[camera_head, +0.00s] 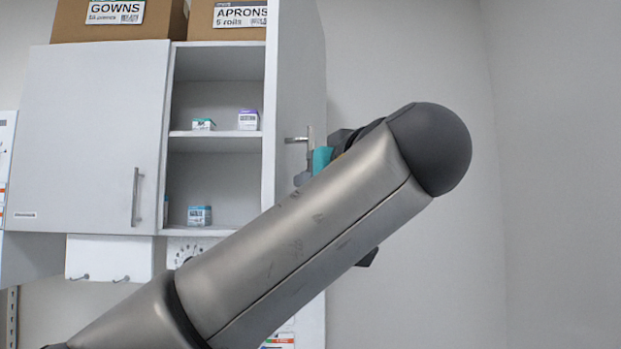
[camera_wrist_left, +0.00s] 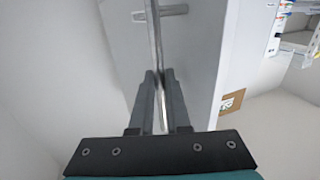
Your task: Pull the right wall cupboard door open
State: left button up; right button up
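The right wall cupboard door (camera_head: 300,85) stands open, swung out from the cupboard (camera_head: 216,60) and seen at a steep angle. Its bar handle (camera_head: 297,139) shows only in part, the rest hidden behind my left arm and gripper. The left gripper (camera_head: 303,178) is at the handle, mostly hidden by my arm. In the left wrist view, the door (camera_wrist_left: 200,60) fills the middle and the handle bar (camera_wrist_left: 154,35) runs between the two fingers (camera_wrist_left: 160,82), which are closed in around it. My right gripper is in neither view.
The left cupboard door (camera_head: 90,130) is shut. Small boxes (camera_head: 248,120) stand on the open shelves. Cartons marked gowns (camera_head: 118,20) and aprons (camera_head: 228,20) sit on top. Bare wall (camera_head: 410,60) lies to the right.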

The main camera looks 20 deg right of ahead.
pick_arm(q)
jog(key=shift+o, duration=1.4)
jog(key=shift+w+d+r, duration=0.1)
jog(key=shift+w, duration=0.1)
jog(key=shift+o, duration=0.9)
jog(key=shift+s, duration=0.1)
jog(key=shift+s, duration=0.1)
jog(key=s+b, duration=0.1)
jog(key=s, duration=0.6)
jog(key=shift+s+b, duration=0.15)
jog(key=shift+b, duration=0.25)
jog(key=shift+d, duration=0.1)
